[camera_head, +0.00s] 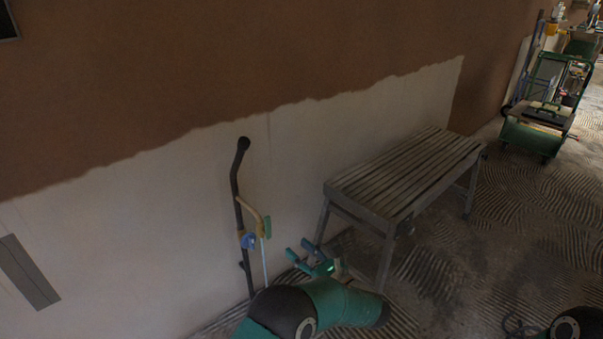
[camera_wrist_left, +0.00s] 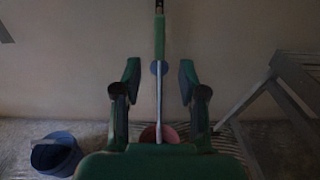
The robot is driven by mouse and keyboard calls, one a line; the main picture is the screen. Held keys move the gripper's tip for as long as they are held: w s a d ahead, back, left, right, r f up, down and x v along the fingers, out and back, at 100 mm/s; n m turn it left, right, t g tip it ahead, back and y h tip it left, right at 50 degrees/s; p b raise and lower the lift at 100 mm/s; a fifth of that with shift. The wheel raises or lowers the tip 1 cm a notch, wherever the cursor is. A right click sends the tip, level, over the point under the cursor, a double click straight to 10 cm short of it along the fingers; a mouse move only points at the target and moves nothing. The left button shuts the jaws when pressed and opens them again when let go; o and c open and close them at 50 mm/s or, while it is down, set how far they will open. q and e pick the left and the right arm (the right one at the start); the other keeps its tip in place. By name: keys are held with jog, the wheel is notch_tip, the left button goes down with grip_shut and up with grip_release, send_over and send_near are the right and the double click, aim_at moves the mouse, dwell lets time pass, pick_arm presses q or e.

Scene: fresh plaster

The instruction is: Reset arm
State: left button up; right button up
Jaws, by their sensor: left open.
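My left gripper (camera_head: 316,258) shows in the head view low in the middle, in front of the plaster wall and left of the slatted bench. In the left wrist view its two fingers (camera_wrist_left: 158,85) stand wide apart, with nothing gripped between them. A long-handled tool with a green part and a pale shaft (camera_wrist_left: 159,100) appears in line with the gap, seemingly beyond the fingers by the wall. My right gripper is not in view; only a dark round joint of mine shows at the bottom right corner of the head view.
A grey slatted bench (camera_head: 405,175) stands along the wall. A dark pole (camera_head: 236,190) leans on the wall left of the gripper. A green cart (camera_head: 540,120) stands far right. A blue bucket (camera_wrist_left: 55,155) and a reddish container (camera_wrist_left: 150,134) sit low. Ridged floor (camera_head: 545,215) is open on the right.

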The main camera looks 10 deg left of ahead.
pick_arm(q)
jog(key=s+a+f+n+g+h, duration=0.1)
jog(key=s+a+f+g+h, duration=0.2)
jog(key=f, duration=0.5)
jog(key=s+a+f+n+g+h, duration=0.1)
jog(key=s+a+f+g, duration=0.25)
jog(key=f, duration=0.35)
jog(key=s+f+n+g+h, duration=0.35)
jog(key=s+f, duration=0.45)
jog(key=s, duration=0.3)
jog(key=s+d+f+n+g+h, duration=0.2)
jog(key=s+d+n+h, duration=0.15)
jog(key=s, duration=0.35)
jog(key=s+d+f+n+g+h, duration=0.2)
jog(key=s+n+h, duration=0.3)
jog(key=s, duration=0.2)
notch_tip(320, 180, up, 34)
jog(key=s+a+n+t+h+p, duration=0.1)
jog(key=n+p, duration=1.3)
jog(key=p, duration=1.7)
jog(key=s+t+h, duration=0.1)
jog(key=t, duration=0.1)
jog(key=shift+s+f+t, duration=0.15)
jog(key=shift+s+t, duration=0.05)
jog(key=shift+t, duration=0.1)
